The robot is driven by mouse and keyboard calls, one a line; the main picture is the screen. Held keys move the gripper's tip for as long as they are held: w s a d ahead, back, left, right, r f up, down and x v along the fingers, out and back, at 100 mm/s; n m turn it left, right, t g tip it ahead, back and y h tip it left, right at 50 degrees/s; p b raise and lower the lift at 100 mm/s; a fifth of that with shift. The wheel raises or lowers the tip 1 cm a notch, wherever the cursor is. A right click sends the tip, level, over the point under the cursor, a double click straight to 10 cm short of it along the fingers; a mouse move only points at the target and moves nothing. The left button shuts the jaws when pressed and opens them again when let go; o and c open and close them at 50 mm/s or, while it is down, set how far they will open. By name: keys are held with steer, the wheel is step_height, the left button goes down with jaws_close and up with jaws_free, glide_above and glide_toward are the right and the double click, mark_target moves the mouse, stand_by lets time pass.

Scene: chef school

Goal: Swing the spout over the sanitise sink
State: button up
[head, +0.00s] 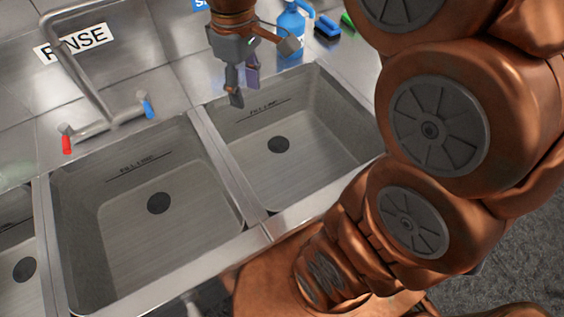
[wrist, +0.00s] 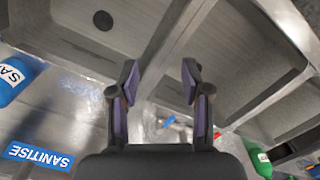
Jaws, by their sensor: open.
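A red handle (head: 67,144) and a blue handle (head: 147,106) flank the base. The sanitise sink (head: 318,137) is the right-hand basin, empty, beside the middle rinse sink (head: 90,213). My gripper (head: 243,90) points down above the sanitise sink's back left part, right of the spout and apart from it. In the wrist view its fingers (wrist: 160,80) are open with nothing between them.
A blue bottle (head: 291,27) stands behind the sanitise sink, with a blue brush (head: 327,27) to its right. The SANITISE sign (wrist: 38,156) shows upside down in the wrist view. A divider (head: 222,165) separates the two basins. A green bottle (wrist: 258,158) shows lower right.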

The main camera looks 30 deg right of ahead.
steer(key=s+f+m+g+b, duration=0.1)
steer(key=s+f+m+b, duration=0.2)
steer(key=s+f, duration=0.6)
steer(key=s+m, duration=0.1)
steer(key=s, duration=0.2)
steer(key=shift+d+f, duration=0.2)
steer(key=shift+f, duration=0.15)
steer(key=shift+s, duration=0.15)
